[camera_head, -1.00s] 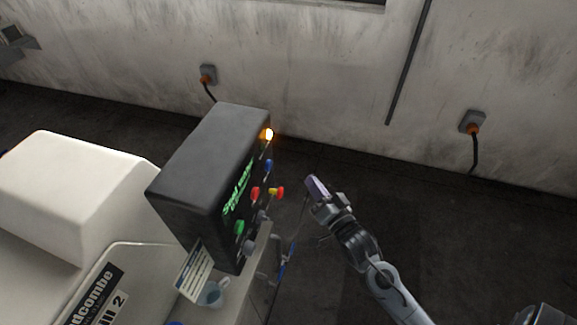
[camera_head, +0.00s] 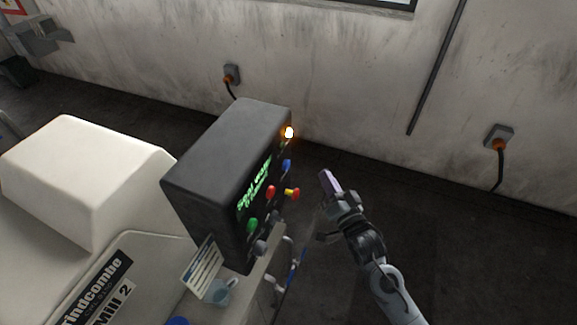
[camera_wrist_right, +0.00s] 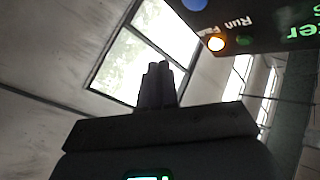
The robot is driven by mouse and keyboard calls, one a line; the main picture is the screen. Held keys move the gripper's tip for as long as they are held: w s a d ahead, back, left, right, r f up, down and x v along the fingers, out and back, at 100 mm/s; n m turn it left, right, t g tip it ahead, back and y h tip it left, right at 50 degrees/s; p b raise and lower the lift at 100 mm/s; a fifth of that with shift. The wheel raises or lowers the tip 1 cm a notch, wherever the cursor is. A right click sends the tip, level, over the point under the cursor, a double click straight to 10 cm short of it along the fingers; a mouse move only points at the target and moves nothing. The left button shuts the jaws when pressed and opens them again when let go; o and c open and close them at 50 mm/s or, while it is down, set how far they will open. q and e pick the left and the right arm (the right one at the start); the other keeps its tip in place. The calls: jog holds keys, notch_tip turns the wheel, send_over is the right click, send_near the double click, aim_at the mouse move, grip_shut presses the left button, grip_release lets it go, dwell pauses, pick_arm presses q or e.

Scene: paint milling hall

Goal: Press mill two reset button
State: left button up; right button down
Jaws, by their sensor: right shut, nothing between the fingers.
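The dark control box (camera_head: 228,145) of mill two stands beside the white mill body, whose plate reads "Mill 2". Its right-hand face carries a lit amber lamp (camera_head: 289,132), a blue button (camera_head: 286,165), a red button (camera_head: 271,192), a red-and-yellow knob (camera_head: 292,193), a green button (camera_head: 252,226) and green display text. I cannot read which one is reset. My right gripper (camera_head: 329,181) is shut and empty, to the right of the panel and apart from it. In the right wrist view its fingers (camera_wrist_right: 156,86) point up, with the amber lamp (camera_wrist_right: 215,43) upper right. My left gripper is out of view.
A card (camera_head: 201,268) and a light-blue cup (camera_head: 219,291) are below the box. Pipes (camera_head: 285,262) run beside it. Wall sockets (camera_head: 499,138) with cables are on the back wall. The dark floor between panel and wall looks clear.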

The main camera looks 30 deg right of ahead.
aim_at(286, 165)
jog(key=w+a, duration=0.4)
jog(key=w, duration=0.2)
jog(key=shift+b, duration=0.4)
dwell(1.0)
dwell(0.7)
jog(key=shift+w+a, duration=0.25)
jog(key=shift+w, duration=0.05)
dwell(0.4)
